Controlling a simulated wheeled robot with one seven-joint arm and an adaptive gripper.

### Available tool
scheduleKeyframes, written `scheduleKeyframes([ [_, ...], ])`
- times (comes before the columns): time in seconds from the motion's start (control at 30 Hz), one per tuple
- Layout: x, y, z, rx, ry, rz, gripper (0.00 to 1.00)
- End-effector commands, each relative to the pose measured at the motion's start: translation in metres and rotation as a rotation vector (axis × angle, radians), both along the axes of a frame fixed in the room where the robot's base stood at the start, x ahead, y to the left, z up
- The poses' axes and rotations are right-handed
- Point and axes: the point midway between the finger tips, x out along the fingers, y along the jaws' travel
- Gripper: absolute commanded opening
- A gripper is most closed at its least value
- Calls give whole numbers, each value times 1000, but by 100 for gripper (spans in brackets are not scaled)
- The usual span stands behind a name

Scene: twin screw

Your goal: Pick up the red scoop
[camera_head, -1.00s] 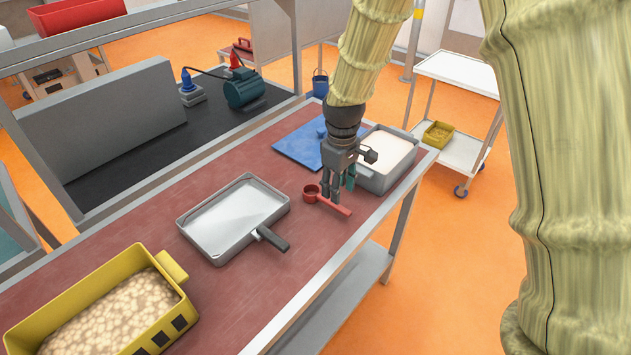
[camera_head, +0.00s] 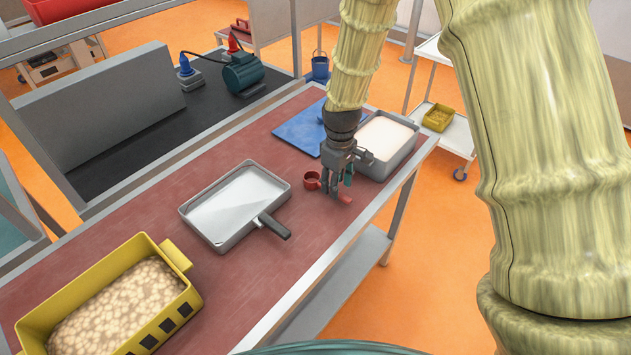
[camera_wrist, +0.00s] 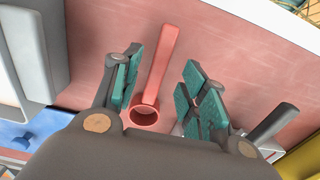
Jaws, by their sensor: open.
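The red scoop (camera_head: 312,182) lies on the dark red table top. In the head view its cup shows left of my gripper (camera_head: 337,190), and its handle end (camera_head: 345,199) shows to the right; the middle is hidden by the fingers. In the wrist view the scoop (camera_wrist: 158,75) lies between the green-padded fingers of my gripper (camera_wrist: 162,85), with its cup toward the palm side and the handle pointing up the picture. The fingers are open on either side of it, with a gap to both sides.
A grey tray (camera_head: 188,212) with a dark handle lies left of the scoop. A grey bin (camera_head: 379,172) of white material stands behind right, near a blue board (camera_head: 290,133). A yellow crate (camera_head: 190,300) of pale pieces is at front left. Bare table surrounds the scoop.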

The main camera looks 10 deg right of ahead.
Motion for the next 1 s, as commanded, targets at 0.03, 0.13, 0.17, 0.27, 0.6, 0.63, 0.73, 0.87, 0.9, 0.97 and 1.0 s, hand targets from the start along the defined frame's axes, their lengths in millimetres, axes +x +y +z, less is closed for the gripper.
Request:
scheduleKeyframes([
  [0.03,0,0,-3,0,2,0,43],
  [0.13,0,0,-12,0,2,-1,43],
  [0.17,-1,0,-15,0,2,-1,43],
  [0.27,0,0,-25,0,2,0,43],
  [0.6,0,0,-41,0,0,1,43],
  [0.63,0,0,-41,0,0,1,43],
  [0.73,0,0,-41,0,0,1,43],
  [0.87,0,0,-41,0,0,0,26],
  [0.9,0,0,-41,0,0,1,19],
  [0.97,0,0,-41,0,0,1,8],
  [1.0,0,0,-41,0,0,0,1],
])
